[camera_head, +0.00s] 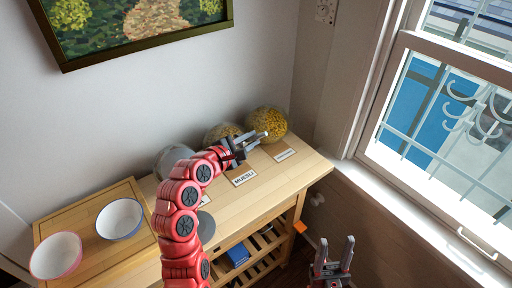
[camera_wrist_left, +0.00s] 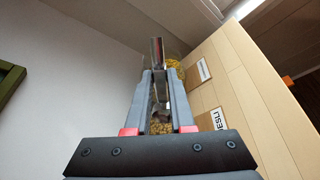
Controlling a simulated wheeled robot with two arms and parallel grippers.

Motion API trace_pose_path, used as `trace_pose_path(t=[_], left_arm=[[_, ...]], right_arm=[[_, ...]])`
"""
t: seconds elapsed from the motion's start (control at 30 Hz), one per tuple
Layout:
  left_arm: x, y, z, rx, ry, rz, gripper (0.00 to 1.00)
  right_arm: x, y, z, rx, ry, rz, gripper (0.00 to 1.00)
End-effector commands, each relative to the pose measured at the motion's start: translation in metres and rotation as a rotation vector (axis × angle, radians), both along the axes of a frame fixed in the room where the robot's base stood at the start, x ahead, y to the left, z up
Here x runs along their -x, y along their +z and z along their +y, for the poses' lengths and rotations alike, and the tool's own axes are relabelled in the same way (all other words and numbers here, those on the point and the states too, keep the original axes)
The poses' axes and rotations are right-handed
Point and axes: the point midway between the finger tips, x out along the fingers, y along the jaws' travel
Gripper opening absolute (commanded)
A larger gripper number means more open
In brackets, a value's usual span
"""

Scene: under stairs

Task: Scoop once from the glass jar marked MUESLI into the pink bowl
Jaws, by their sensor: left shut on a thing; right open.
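The MUESLI label (camera_head: 243,177) lies on the table in front of the middle jar (camera_head: 222,131), which is partly hidden behind my left gripper. My left gripper (camera_head: 246,143) is shut on a slim metal utensil, apparently the scoop (camera_wrist_left: 158,48), whose far end is not clear. It is above the jars; brown flakes (camera_wrist_left: 160,127) show below the fingers in the left wrist view. The pink bowl (camera_head: 56,256), white inside with a pink rim, stands empty at the left end. My right gripper (camera_head: 333,262) is open and empty, low in front of the table.
A blue-rimmed bowl (camera_head: 120,219) stands beside the pink one on a wooden board (camera_head: 92,203). A jar of yellow pieces (camera_head: 268,123) stands at the right, a pale jar (camera_head: 172,160) at the left, partly behind my arm. A grey disc (camera_head: 206,225) lies near the front edge.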

Motion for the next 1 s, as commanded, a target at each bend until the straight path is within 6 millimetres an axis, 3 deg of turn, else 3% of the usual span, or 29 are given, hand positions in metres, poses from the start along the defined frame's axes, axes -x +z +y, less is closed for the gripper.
trace_pose_path(t=[0.6, 1.0], left_arm=[[-0.048, -0.055, 0.034, 0.002, -0.001, 0.001, 0.0], [-0.058, -0.063, 0.042, -0.001, -0.001, -0.002, 0.0]], right_arm=[[0.0, -0.04, 0.0, 0.0, 0.0, -0.001, 0.5], [0.0, -0.047, 0.0, 0.0, 0.0, -0.001, 0.5]])
